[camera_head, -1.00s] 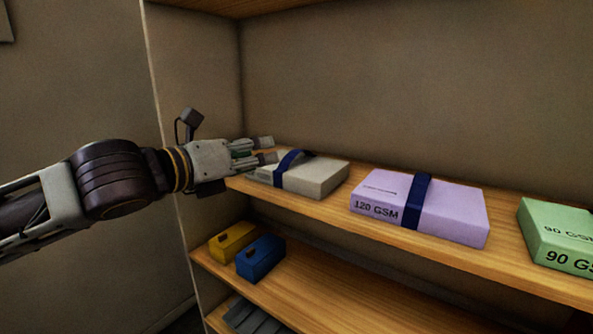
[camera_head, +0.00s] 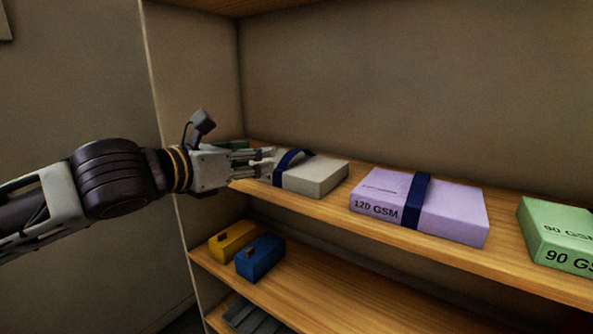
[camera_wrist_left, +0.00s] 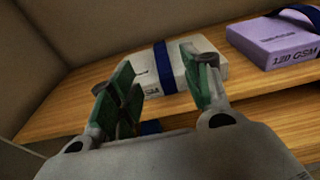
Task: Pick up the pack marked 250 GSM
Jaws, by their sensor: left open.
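A pale grey-white pack (camera_head: 318,177) with a dark blue strap lies on the upper shelf, at the left end of the row. My left gripper (camera_head: 266,160) is at the pack's left end, by the strap. In the wrist view the left gripper (camera_wrist_left: 160,88) is open, its green-padded fingers apart, with the strap and part of the pack showing between them. I cannot tell whether they touch it. My right gripper is not in view.
A lilac pack (camera_head: 455,213) marked 120 GSM and a green pack (camera_head: 552,232) marked 90 GSM lie further right on the upper shelf (camera_head: 400,239). A yellow box (camera_head: 232,240) and a blue box (camera_head: 261,258) sit on the shelf below. The shelf's side wall stands close behind my left gripper.

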